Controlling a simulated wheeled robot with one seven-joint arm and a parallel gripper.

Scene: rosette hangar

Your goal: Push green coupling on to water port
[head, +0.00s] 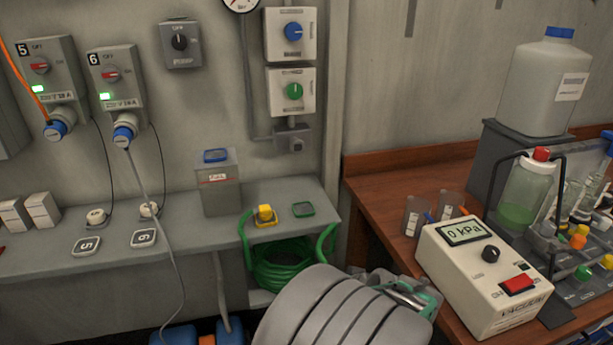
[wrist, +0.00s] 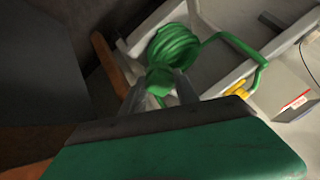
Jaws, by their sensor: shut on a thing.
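My gripper (head: 408,294) is at the bottom centre of the head view, over the bench's left front edge, with my grey arm in front. In the wrist view my gripper (wrist: 160,92) is shut on a green piece, which appears to be the green coupling (wrist: 159,78). Part of it is hidden between the fingers. The grey fitting (head: 296,139) below the green-knob panel (head: 292,92) on the wall appears to be the water port. It is well apart from my gripper. The green hose (head: 280,268) lies coiled below the grey shelf, and also shows in the wrist view (wrist: 172,46).
The wooden bench (head: 375,190) at right carries a pressure meter (head: 484,275), bottles and cups. Cables hang at left.

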